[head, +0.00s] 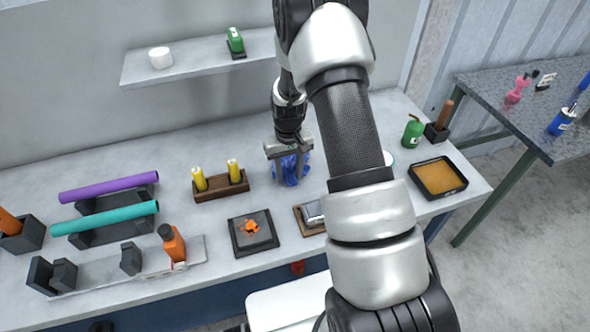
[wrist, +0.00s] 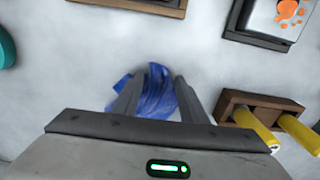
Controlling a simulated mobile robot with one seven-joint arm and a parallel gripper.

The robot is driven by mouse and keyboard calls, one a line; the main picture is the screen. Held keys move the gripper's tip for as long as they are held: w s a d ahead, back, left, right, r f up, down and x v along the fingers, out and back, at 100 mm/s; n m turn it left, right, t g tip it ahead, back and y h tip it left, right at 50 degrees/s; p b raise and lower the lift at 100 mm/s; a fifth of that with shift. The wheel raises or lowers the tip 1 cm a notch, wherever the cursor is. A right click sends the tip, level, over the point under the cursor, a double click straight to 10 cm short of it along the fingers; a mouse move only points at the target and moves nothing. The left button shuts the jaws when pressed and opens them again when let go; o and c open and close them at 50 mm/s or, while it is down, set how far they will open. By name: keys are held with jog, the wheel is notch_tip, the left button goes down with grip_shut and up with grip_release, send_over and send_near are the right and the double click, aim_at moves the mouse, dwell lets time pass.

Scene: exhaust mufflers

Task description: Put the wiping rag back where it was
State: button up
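The wiping rag is a crumpled blue cloth (head: 291,172) at the middle of the workbench; whether it touches the bench is hidden. It also shows in the wrist view (wrist: 157,93), between and partly behind my fingers. My gripper (head: 289,178) points down over the rag, its two fingers apart with cloth between them. In the wrist view my gripper (wrist: 158,85) has one finger on each side of the cloth, and some blue spreads past the left finger. I cannot tell whether the fingers press on it.
A wooden holder with yellow cylinders (head: 221,190) stands close left of the rag. A black pad with an orange piece (head: 253,232) and a wooden tray (head: 310,219) lie in front. A black tray (head: 438,178) and green bottle (head: 413,131) are right. A shelf (head: 197,62) hangs behind.

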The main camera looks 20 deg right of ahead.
jog(key=shift+s+a+r+p, duration=0.2)
jog(key=shift+r+p, duration=0.15)
jog(key=shift+r, duration=0.3)
jog(key=shift+s+a+r+p, duration=0.1)
jog(key=shift+s+r+p, duration=0.2)
jog(key=shift+r, duration=0.35)
jog(key=shift+s+a+r+p, duration=0.1)
jog(key=shift+r+p, duration=0.3)
jog(key=shift+r, duration=0.25)
notch_tip(320, 180, up, 6)
jog(key=s+a+p, duration=0.1)
jog(key=s+p, duration=0.1)
jog(key=shift+s+a, duration=0.15)
jog(key=shift+a, duration=0.15)
jog(key=shift+d, duration=0.1)
jog(key=c, duration=0.6)
jog(key=w+d, duration=0.2)
jog(key=w+d+f, duration=0.1)
jog(key=w+d, duration=0.1)
jog(key=w+d+f, duration=0.1)
jog(key=w+d, duration=0.1)
jog(key=w, duration=0.1)
jog(key=shift+d, duration=0.35)
grip_shut()
notch_tip(320, 180, down, 3)
jog(key=shift+w+r, duration=0.1)
